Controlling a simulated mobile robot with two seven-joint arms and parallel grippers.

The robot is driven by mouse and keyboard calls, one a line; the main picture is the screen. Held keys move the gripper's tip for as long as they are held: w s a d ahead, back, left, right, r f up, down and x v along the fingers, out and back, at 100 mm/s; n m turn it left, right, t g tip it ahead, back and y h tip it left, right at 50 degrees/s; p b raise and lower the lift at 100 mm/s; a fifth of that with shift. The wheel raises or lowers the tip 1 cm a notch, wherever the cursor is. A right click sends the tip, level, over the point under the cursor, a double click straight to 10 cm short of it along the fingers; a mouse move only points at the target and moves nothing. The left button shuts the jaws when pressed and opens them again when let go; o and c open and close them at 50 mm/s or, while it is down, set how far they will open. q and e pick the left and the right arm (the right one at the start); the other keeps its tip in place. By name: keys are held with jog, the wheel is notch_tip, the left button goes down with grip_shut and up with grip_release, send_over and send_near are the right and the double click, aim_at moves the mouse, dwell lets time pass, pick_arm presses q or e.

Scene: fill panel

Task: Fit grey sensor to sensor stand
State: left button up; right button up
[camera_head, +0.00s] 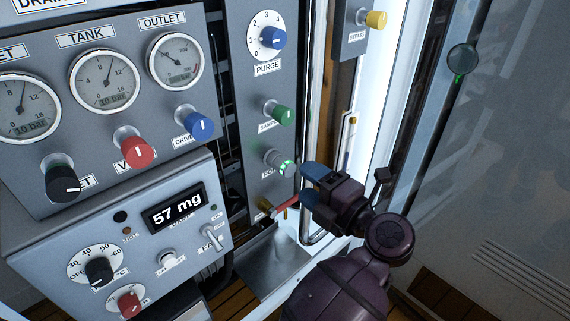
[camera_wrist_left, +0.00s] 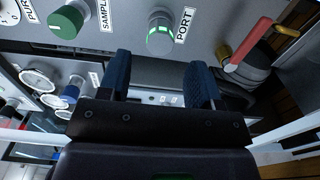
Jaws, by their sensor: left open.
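I cannot clearly make out a grey sensor or a sensor stand in either view. A grey round fitting with a lit green ring (camera_head: 279,163) sticks out of the panel above the red lever; in the left wrist view this fitting (camera_wrist_left: 160,33) is beside the PORT label. My left gripper (camera_head: 318,176) has blue fingers and is just right of the fitting in the head view. In the left wrist view the fingers (camera_wrist_left: 158,78) are apart, with nothing held between them, and the fitting is beyond them. My right gripper is not in view.
A red lever (camera_head: 286,207) sits close below my left gripper, on a brass valve. A green SAMPLE knob (camera_head: 283,115) is above the fitting. A metal tray (camera_head: 262,284) lies below. A glass pane stands to the right, with a dark round disc (camera_head: 462,59) in view there.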

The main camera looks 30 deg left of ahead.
aim_at(291, 171)
pick_arm(q)
jog(key=x, duration=0.4)
jog(key=shift+a+r, duration=0.1)
jog(key=shift+w+a+p, duration=0.2)
jog(key=shift+a+p, duration=0.2)
jog(key=shift+a, duration=0.2)
jog(key=shift+w+a, duration=0.1)
jog(key=shift+a, duration=0.25)
jog(key=shift+p, duration=0.45)
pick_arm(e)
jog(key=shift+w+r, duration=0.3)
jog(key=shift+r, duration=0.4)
pick_arm(q)
grip_shut()
dwell(0.3)
jog(key=shift+d, duration=0.15)
